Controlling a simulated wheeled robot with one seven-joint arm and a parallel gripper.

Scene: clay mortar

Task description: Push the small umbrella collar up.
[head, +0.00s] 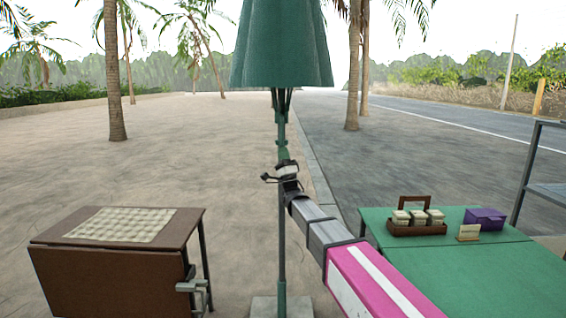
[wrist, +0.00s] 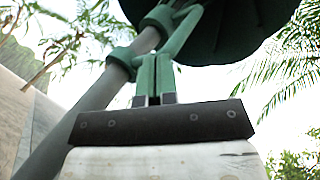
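The folded green umbrella (head: 282,45) hangs on an upright pole (head: 282,230). In the wrist view the grey pole (wrist: 75,125) runs diagonally. It carries a green collar (wrist: 121,58), with another green ring (wrist: 158,20) higher up, below the dark canopy (wrist: 225,30). My gripper (wrist: 154,75) shows there as two green-looking fingers side by side with only a thin slit between them, apparently shut. They overlap the area beside the collar; contact cannot be told. In the head view my gripper (head: 284,155) is beside the pole below the canopy, partly hiding it.
A brown table (head: 110,225) with a woven mat stands at left. A green table (head: 470,255) at right bears a brown caddy (head: 417,228) of jars and a purple box (head: 486,218). The pole's pale base (head: 265,308) is at the bottom. Paving around the pole is clear.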

